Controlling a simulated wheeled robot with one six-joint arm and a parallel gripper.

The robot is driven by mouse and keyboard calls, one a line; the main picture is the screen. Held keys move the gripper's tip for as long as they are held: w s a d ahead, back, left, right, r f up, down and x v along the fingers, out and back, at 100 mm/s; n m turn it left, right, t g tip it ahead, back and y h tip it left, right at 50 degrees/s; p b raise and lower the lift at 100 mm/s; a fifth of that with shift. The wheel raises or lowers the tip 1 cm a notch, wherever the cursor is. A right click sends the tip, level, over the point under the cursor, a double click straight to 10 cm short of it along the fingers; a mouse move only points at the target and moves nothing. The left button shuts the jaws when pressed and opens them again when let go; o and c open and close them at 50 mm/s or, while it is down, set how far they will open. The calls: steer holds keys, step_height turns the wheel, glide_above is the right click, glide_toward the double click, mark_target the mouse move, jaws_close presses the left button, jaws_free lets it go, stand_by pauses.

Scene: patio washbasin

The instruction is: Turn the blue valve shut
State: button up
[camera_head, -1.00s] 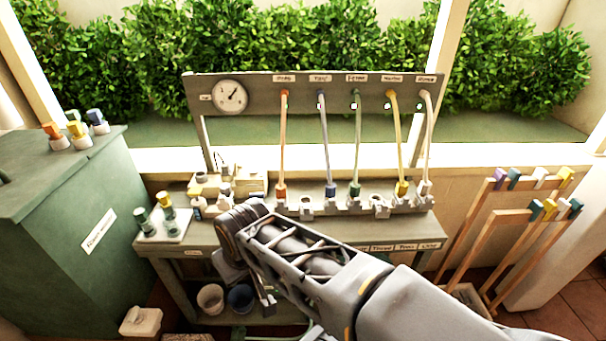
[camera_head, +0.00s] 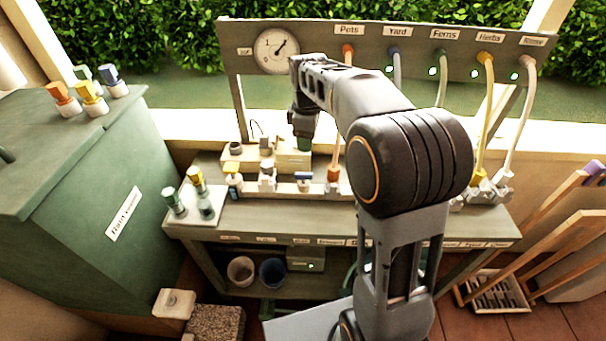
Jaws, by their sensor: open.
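A valve with a flat blue handle (camera_head: 303,177) on a pale body stands on the manifold along the bench. Its handle looks crosswise to my view, but how far it is turned is hard to tell. My gripper (camera_head: 303,138) hangs downward at the end of my arm, above and behind the blue handle in the picture, apart from it. It is open; its fingertips are small and partly lost against a pale box and a green patch. My arm hides the middle of the manifold and the lower end of the Yard hose (camera_head: 397,68).
A yellow-topped valve (camera_head: 233,170) and a pale fitting (camera_head: 267,178) stand left of the blue valve; an orange hose connector (camera_head: 333,174) is close on its right. A gauge (camera_head: 277,50) is on the panel. A green cabinet (camera_head: 75,170) with coloured pieces stands at left.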

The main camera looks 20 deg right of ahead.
mark_target(304, 173)
steer(key=shift+n, duration=0.9)
steer(key=w+f, duration=0.1)
steer(key=f, duration=0.9)
steer(key=w+f, duration=0.1)
steer(key=f, duration=0.4)
steer(key=shift+w, duration=0.35)
jaws_close()
